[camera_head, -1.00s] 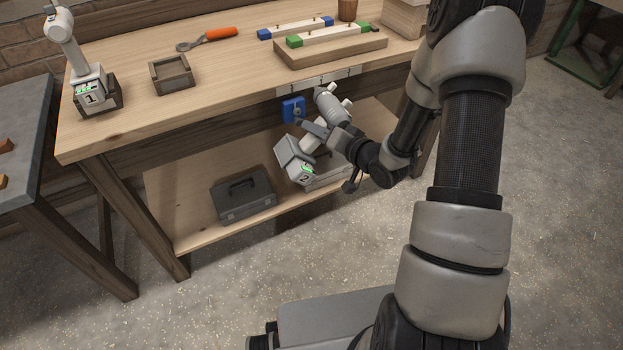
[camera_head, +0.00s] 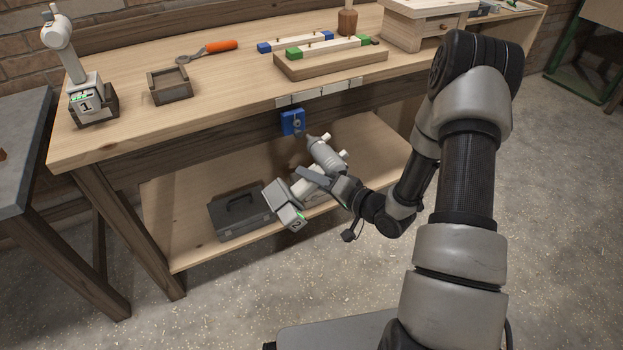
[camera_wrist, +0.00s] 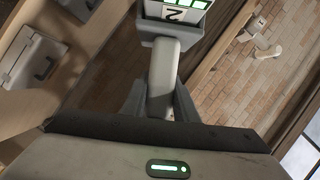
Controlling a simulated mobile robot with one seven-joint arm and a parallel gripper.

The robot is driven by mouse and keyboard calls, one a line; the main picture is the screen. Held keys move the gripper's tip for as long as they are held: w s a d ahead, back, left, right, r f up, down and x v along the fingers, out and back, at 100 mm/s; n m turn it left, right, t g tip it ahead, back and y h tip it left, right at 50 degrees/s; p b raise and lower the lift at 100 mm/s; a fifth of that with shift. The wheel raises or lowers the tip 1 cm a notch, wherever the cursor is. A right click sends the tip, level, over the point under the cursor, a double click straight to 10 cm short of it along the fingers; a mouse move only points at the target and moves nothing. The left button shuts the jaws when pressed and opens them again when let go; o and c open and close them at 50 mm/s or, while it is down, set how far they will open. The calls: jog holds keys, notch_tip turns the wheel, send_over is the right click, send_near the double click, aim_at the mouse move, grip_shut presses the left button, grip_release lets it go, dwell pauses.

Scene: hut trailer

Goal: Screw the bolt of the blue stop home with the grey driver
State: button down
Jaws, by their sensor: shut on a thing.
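The blue stop (camera_head: 291,122) is fixed on the front edge of the workbench, with its round grey bolt (camera_head: 297,123) showing on its face. My gripper (camera_head: 318,179) is shut on the grey driver (camera_head: 326,154), which bears the number 2 on its battery end. The driver's nose points up and left towards the stop, just below and in front of it, and looks apart from the bolt. In the wrist view the driver's handle (camera_wrist: 163,75) sits between the fingers; its nose and the stop are out of that view.
A second driver (camera_head: 85,97) marked 1 stands in a holder at the bench's left end, beside an empty wooden holder (camera_head: 170,84). An orange-handled wrench (camera_head: 207,50) and a clamp board (camera_head: 330,62) lie on top. A grey toolbox (camera_head: 240,215) sits on the lower shelf.

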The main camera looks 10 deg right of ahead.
jog(key=shift+w+a+r, duration=0.1)
jog(key=shift+w+a, duration=0.15)
jog(key=shift+w, duration=0.55)
jog(key=shift+w+a+f, duration=0.1)
jog(key=shift+w+a, duration=0.2)
jog(key=shift+w, duration=0.5)
jog(key=shift+w+a+r, duration=0.1)
jog(key=shift+w+a, duration=0.15)
jog(key=shift+w, duration=0.55)
jog(key=shift+w+a+b, duration=0.1)
jog(key=shift+w+b, duration=0.2)
jog(key=shift+w+a, duration=0.1)
jog(key=shift+w, duration=0.2)
jog(key=shift+w+a, duration=0.2)
jog(key=shift+w, duration=0.45)
dwell(0.8)
jog(key=shift+s, duration=0.1)
jog(key=s+d, duration=0.1)
jog(key=d, duration=0.2)
jog(key=s+d, duration=0.2)
jog(key=d, duration=0.1)
jog(key=s+d+p, duration=0.1)
jog(key=d, duration=0.1)
jog(key=shift+s+d, duration=0.15)
jog(key=shift+d, duration=0.25)
dwell(0.4)
